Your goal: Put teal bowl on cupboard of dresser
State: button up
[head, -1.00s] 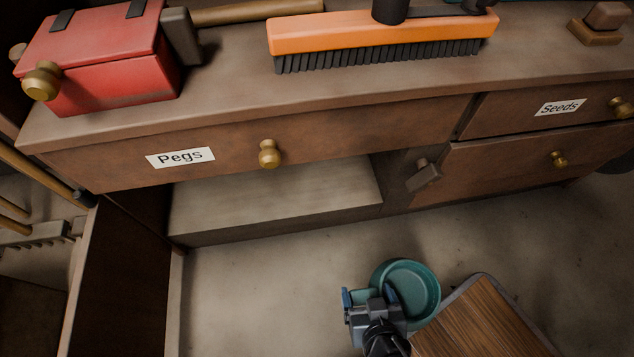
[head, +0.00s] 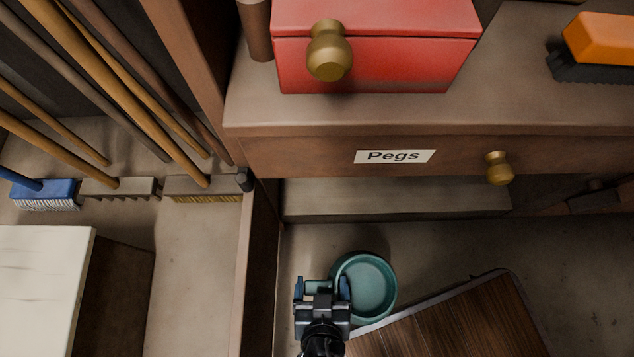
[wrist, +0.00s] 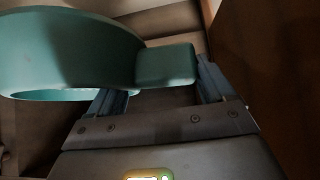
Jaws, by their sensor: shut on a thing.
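The teal bowl (head: 369,287) is held by my gripper (head: 322,287) in front of the dresser. In the wrist view the bowl (wrist: 65,50) sits at the upper left, and a teal block-like part of it lies between the blue fingers of my gripper (wrist: 165,80). The dresser has a drawer (head: 330,160) labelled Pegs with a brass knob. Below that drawer is the open cupboard space with a pale bottom board (head: 390,198). The bowl is nearer to me than this board and apart from it. The bowl's inside looks empty.
An open cupboard door (head: 258,265) stands out to the left of the bowl. A wooden table top (head: 450,325) lies close to the right. A red box (head: 375,50) and orange brush (head: 600,40) are on the dresser top. Brooms (head: 120,90) lean at the far left.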

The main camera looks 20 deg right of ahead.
jog(key=w+d, duration=0.3)
jog(key=w, duration=0.6)
jog(key=w+d, duration=0.3)
jog(key=w, duration=0.7)
jog(key=w+d, duration=0.3)
jog(key=w, duration=0.6)
jog(key=shift+w+d, duration=0.15)
jog(key=shift+w, duration=0.05)
jog(key=shift+f, duration=0.95)
jog(key=o, duration=1.4)
jog(key=shift+o, duration=0.2)
jog(key=p+v, duration=0.3)
jog(key=v, duration=0.4)
jog(key=shift+s+r+p, duration=0.25)
jog(key=shift+s+p, duration=0.05)
jog(key=shift+p, duration=0.05)
